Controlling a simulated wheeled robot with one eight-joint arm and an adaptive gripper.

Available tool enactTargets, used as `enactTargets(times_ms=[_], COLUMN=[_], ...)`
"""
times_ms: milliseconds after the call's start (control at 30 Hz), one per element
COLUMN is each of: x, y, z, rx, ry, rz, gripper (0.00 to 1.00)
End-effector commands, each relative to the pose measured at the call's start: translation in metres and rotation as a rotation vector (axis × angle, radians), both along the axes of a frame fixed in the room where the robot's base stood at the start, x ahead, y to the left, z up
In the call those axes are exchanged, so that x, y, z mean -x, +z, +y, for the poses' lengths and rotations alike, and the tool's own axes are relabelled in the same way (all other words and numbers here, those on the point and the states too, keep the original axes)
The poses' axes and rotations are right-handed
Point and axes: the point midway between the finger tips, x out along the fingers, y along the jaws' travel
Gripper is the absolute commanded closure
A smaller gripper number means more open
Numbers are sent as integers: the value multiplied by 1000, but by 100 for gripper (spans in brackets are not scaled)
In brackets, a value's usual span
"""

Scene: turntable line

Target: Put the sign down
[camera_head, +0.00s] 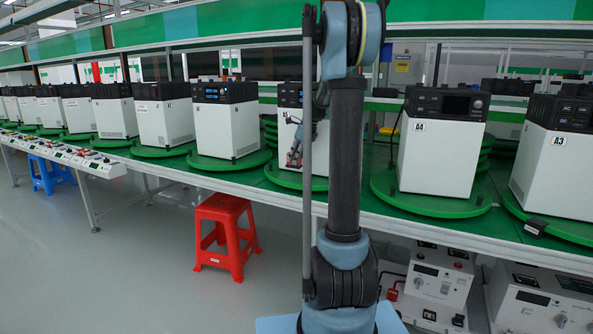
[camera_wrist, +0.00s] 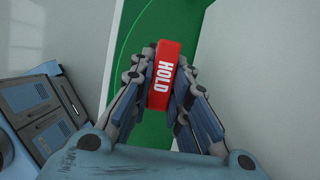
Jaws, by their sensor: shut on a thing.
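The sign is a small red block with white HOLD lettering (camera_wrist: 163,77), in the middle of the wrist view. My gripper (camera_wrist: 162,90) is shut on it, with a dark finger on either side. Beyond the sign lies a green turntable surface (camera_wrist: 146,22), but I cannot tell if the sign touches it. In the head view my gripper (camera_head: 295,156) shows small and partly hidden, left of my arm, in front of a white unit (camera_head: 320,150) on the green line. The sign is too small to make out clearly there.
White units marked A4 (camera_head: 439,160) and A3 (camera_head: 556,180) stand on green turntables to the right. Another white unit (camera_head: 227,128) stands to the left. A red stool (camera_head: 225,235) is on the floor before the bench. Pale walls flank the sign in the wrist view.

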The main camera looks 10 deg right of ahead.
Motion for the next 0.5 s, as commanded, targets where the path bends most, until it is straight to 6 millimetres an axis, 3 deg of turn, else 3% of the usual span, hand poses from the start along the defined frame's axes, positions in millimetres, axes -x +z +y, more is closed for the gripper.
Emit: enactTargets(times_ms=[267, 500], x=[0, 0], y=[-18, -46], z=[0, -1], rx=[0, 0], ry=[0, -1], rz=[0, 0], gripper=[100, 100])
